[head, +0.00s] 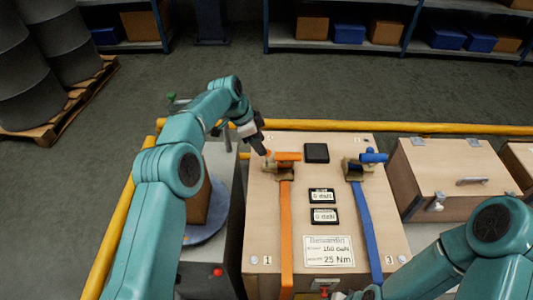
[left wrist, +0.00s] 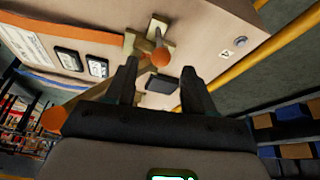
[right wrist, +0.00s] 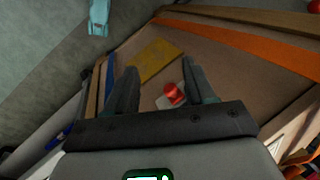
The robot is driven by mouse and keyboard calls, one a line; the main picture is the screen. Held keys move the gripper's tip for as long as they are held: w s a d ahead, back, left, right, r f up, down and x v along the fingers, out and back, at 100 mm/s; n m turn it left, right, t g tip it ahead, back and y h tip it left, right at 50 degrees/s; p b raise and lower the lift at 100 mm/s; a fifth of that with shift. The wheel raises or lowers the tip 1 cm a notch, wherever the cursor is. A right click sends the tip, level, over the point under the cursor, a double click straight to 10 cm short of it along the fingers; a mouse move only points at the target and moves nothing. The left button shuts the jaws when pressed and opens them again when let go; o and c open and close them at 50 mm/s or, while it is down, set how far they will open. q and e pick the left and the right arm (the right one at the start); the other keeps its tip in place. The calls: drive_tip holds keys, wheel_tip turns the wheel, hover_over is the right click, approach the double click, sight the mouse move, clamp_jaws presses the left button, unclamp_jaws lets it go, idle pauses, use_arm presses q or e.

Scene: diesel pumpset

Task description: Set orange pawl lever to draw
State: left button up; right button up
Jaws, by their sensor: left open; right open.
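The orange ratchet (head: 280,170) sits at the far left of the wooden box top, with an orange strap (head: 286,230) running toward me. Its orange handle (head: 289,156) points right. A small lever with an orange ball knob (left wrist: 160,57), which looks like the pawl lever, shows in the left wrist view. My left gripper (head: 262,150) is open beside the ratchet. In its wrist view the knob appears between the fingertips; contact cannot be told. My right gripper (right wrist: 158,68) is open at the box's near side, with a red knob (right wrist: 173,92) between its fingers in view.
A blue ratchet lever (head: 374,157) and blue strap (head: 362,225) lie to the right. Two small displays (head: 322,196) and a black square (head: 316,152) lie between the straps. Yellow rails (head: 440,128) run behind and left. A lidded wooden box (head: 455,175) stands right.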

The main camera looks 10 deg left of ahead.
sight(267, 159)
use_arm(q)
drive_tip(key=x, duration=0.5)
drive_tip(key=shift+w+d+f, duration=0.15)
drive_tip(key=shift+f, duration=0.25)
clamp_jaws()
